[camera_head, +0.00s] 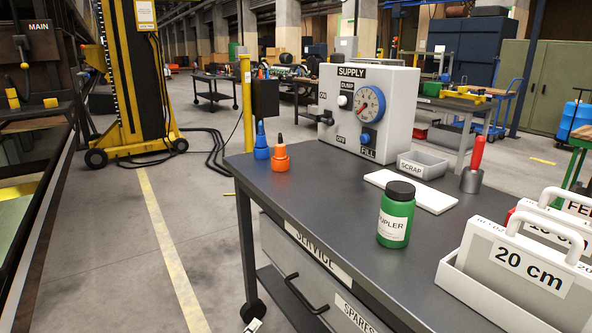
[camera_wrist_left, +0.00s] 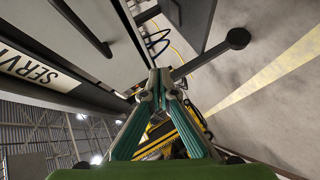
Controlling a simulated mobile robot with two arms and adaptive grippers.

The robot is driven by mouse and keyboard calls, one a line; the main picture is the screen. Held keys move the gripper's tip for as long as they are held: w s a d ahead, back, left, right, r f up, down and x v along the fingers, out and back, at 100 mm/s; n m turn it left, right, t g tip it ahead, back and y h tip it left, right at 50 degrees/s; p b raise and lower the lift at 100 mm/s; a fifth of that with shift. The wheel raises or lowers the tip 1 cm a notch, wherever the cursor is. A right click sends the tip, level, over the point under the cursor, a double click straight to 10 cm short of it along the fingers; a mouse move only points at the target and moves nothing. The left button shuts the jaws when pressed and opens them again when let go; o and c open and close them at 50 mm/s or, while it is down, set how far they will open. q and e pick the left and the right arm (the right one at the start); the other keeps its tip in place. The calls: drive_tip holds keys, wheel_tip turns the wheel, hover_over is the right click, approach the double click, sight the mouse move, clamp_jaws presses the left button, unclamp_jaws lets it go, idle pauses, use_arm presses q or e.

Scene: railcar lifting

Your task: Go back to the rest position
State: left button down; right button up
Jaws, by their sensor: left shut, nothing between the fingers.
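My left gripper (camera_wrist_left: 161,80) is shut and empty in the left wrist view, its two green-sided fingers meeting at the tips. In the head view only a small pale tip of my left gripper (camera_head: 253,326) shows at the bottom edge, low beside the service cart (camera_head: 330,190). The gripper is apart from the items on the cart top. The cart's drawer front and handle (camera_wrist_left: 82,28) show close by at the upper left of the left wrist view. My right gripper is in neither view.
A yellow lifting column (camera_head: 135,80) stands at the back left. The floor (camera_head: 180,230) left of the cart is clear.

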use_arm(q)
drive_tip(key=s+a+f+m+g+y+p, duration=0.1)
drive_tip(key=s+a+f+m+g+p, duration=0.25)
drive_tip(key=s+f, duration=0.8)
drive_tip(key=s+a+f+m+g+y+p, duration=0.2)
drive_tip(key=s+a+f+m+g+p, duration=0.25)
drive_tip(key=s, duration=1.25)
drive_tip(key=s+a+f+m+g+y+p, duration=0.1)
drive_tip(key=s+f+m+g+p, duration=0.35)
drive_tip(key=s+f, duration=0.8)
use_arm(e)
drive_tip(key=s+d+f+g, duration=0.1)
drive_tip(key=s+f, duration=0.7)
use_arm(q)
drive_tip(key=s+a+p, duration=0.2)
drive_tip(key=s+p, duration=0.4)
drive_tip(key=s, duration=0.8)
drive_tip(key=shift+s+a+p, duration=0.2)
drive_tip(key=shift+a+p, duration=0.05)
drive_tip(key=shift+p, duration=0.05)
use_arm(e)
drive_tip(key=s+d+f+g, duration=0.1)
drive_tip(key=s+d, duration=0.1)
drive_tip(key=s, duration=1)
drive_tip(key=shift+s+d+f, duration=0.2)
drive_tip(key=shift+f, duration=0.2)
